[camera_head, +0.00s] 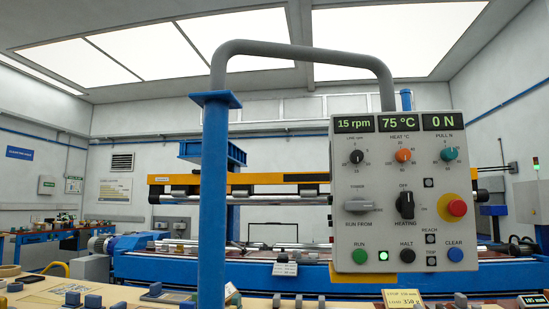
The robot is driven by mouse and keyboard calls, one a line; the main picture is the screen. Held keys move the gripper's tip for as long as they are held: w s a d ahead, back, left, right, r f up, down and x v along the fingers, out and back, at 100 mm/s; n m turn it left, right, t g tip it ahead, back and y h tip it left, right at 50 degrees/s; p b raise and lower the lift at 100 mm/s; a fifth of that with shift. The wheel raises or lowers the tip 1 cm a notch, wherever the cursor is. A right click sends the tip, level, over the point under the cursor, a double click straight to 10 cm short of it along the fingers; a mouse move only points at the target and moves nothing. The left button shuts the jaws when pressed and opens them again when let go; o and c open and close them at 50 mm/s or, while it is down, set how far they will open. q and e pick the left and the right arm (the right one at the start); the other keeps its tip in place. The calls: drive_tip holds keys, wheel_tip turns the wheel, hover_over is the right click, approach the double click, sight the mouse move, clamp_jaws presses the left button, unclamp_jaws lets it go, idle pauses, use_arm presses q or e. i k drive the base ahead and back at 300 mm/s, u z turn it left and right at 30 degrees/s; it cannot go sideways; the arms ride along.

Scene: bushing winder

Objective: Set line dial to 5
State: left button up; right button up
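The line dial (356,156) is a small black knob at the upper left of the grey control panel (343,234), under a "LINE rpm" label. Its scale marks are too small to read surely, and I cannot tell where its pointer stands. The display above it (354,124) reads 15 rpm. Neither of my grippers is in view, and nothing touches the dial.
An orange heat dial (403,155), a teal pull dial (448,154), a grey selector (359,205), a black heating switch (405,205) and a red stop button (457,208) share the panel. A blue post (213,200) stands left of it. Space before the panel looks clear.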

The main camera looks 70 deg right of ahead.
sight(356, 156)
drive_tip(key=u, duration=0.1)
drive_tip(key=i, duration=1.05)
drive_tip(key=z, duration=2.25)
